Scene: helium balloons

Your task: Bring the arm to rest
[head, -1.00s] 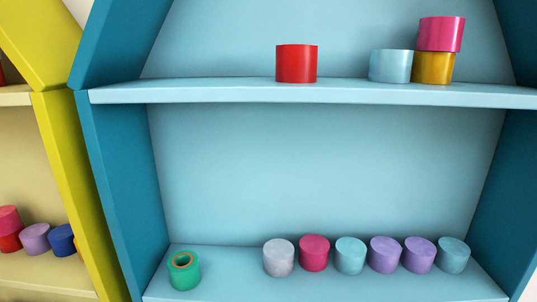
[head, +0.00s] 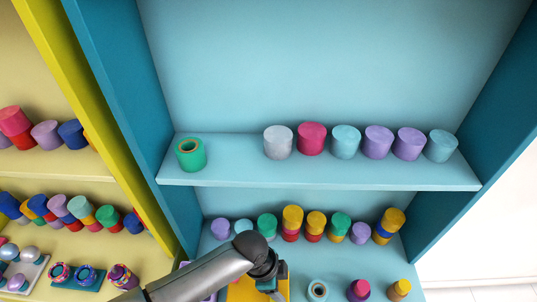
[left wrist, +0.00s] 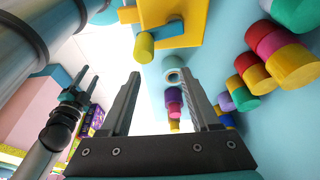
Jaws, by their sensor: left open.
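In the head view my left arm comes in from the bottom left, and its gripper (head: 270,277) is in front of the lowest visible shelf, over a yellow thing (head: 242,290). In the left wrist view my left gripper (left wrist: 162,74) is open, with nothing between its fingers. A roll and stacked discs show behind the right finger in that view. Another dark gripper (left wrist: 82,84), which seems to be my right one, shows small at the left of the wrist view. Its jaw gap is too small to judge.
The blue shelf (head: 320,177) holds a green roll (head: 190,154) and a row of coloured cylinders. Below, several discs, a pale roll (head: 317,290) and small stacks stand near my left gripper. A teal upright (head: 130,90) and a yellow-green one (head: 95,130) stand left.

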